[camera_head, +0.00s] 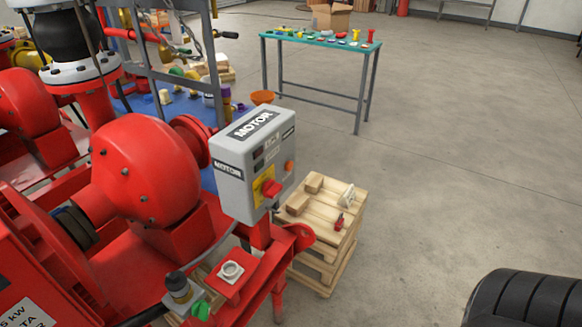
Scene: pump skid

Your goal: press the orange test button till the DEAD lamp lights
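A grey motor control box (233,185) stands upright on a red post beside the red pump. An orange round button (289,166) sits on the right part of its front. A red rotary handle (270,188) on a yellow plate (262,194) is to the left of and below the button. Small dark windows and a pale label are above the handle. They are too small to read, and I cannot make out the DEAD lamp or any lit lamp. Neither of my grippers is in view, and nothing touches the button.
A pallet stack (324,232) with wood blocks, a red padlock-like item (339,221) and a white piece stands right of the box. A red pump (145,170) fills the left. A teal-topped table (318,44) with small items stands behind. The floor to the right is mostly clear.

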